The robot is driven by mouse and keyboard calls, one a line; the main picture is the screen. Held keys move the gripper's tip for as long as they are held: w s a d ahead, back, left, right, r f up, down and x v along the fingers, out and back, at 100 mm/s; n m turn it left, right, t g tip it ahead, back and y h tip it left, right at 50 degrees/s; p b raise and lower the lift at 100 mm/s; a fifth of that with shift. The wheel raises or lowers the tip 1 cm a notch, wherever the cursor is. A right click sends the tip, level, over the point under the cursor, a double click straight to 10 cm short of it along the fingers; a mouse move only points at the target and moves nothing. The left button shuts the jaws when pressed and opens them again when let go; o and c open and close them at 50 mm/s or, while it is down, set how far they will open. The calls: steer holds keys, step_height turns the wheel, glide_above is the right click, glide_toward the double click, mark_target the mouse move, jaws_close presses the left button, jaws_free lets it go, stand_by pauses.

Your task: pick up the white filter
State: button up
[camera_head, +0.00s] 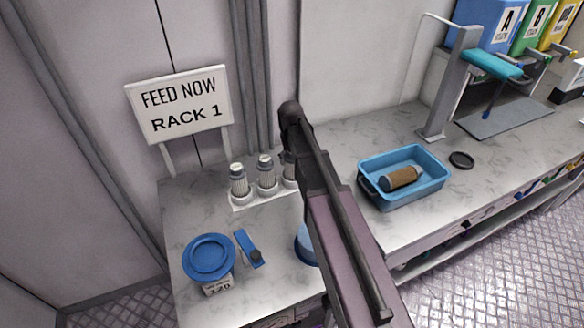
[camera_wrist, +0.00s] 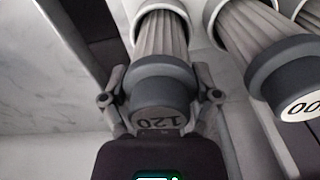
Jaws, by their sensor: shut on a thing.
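A white pleated filter with a grey end cap (camera_wrist: 161,112) marked 120 is between the fingers of my gripper (camera_wrist: 160,85) in the wrist view. The fingers are shut on it, one on each side of the cap. Its far end meets a white ring; I cannot tell whether it is still seated there. In the head view my arm hides the gripper and partly covers the rightmost filter (camera_head: 289,170).
A neighbouring filter (camera_wrist: 265,60) is close on the right in the wrist view. On the counter are a blue-lidded container (camera_head: 209,257), a blue tool (camera_head: 249,248), a blue tray (camera_head: 384,200) holding a brown cylinder (camera_head: 401,178), and a black ring (camera_head: 461,160). A RACK 1 sign (camera_head: 182,104) stands behind.

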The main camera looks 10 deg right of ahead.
steer(key=shift+r, duration=0.15)
step_height(320, 180, up, 10)
steer(key=p, duration=1)
steer(key=shift+f, duration=0.2)
steer(key=shift+s, duration=0.1)
stand_by(0.9)
